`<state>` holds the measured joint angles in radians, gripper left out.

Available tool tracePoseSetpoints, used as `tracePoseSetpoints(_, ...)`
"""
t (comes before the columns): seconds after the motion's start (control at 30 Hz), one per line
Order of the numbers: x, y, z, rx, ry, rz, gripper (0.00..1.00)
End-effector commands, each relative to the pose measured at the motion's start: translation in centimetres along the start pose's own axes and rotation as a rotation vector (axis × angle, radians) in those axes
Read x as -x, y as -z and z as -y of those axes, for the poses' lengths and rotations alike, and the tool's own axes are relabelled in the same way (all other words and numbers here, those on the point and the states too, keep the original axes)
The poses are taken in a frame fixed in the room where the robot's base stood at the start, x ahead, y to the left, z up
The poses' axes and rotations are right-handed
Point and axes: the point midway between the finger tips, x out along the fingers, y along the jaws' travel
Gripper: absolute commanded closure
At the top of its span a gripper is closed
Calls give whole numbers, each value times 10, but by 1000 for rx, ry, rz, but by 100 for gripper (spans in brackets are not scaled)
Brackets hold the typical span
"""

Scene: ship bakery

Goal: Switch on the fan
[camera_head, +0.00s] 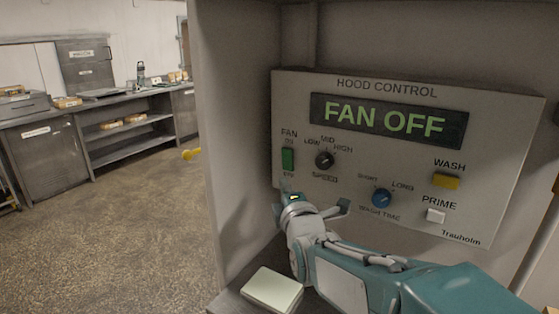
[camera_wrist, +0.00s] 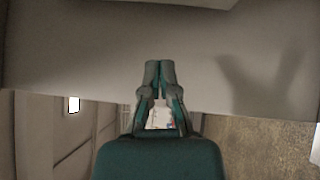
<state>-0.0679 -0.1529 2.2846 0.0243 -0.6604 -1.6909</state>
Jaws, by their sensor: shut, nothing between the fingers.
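The grey hood control panel (camera_head: 400,171) fills the right of the head view. Its display (camera_head: 387,121) reads "FAN OFF" in green letters. The green fan switch (camera_head: 288,159) is at the panel's left side, under the word FAN, with small labels above and below it. My arm reaches in from the lower right, its wrist just below that switch. In the wrist view, my gripper (camera_wrist: 158,70) is shut and empty in front of a plain grey surface. The fan switch does not show there. I cannot tell from the head view whether the fingertips touch anything.
Right of the switch are a black speed knob (camera_head: 325,160), a blue knob (camera_head: 382,198), a yellow wash button (camera_head: 446,181) and a white prime button (camera_head: 435,215). A pale box (camera_head: 272,289) lies below the panel. Open floor (camera_head: 120,220) is at left.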

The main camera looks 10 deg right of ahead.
Motion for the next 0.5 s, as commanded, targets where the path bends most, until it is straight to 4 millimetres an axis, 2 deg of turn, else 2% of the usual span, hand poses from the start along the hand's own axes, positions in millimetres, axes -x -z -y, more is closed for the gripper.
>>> tracePoseSetpoints(0.43, -79, 0, 2, 0, 2, 0, 100)
tracePoseSetpoints(0.5, -86, -11, 1, 1, 2, 3, 100)
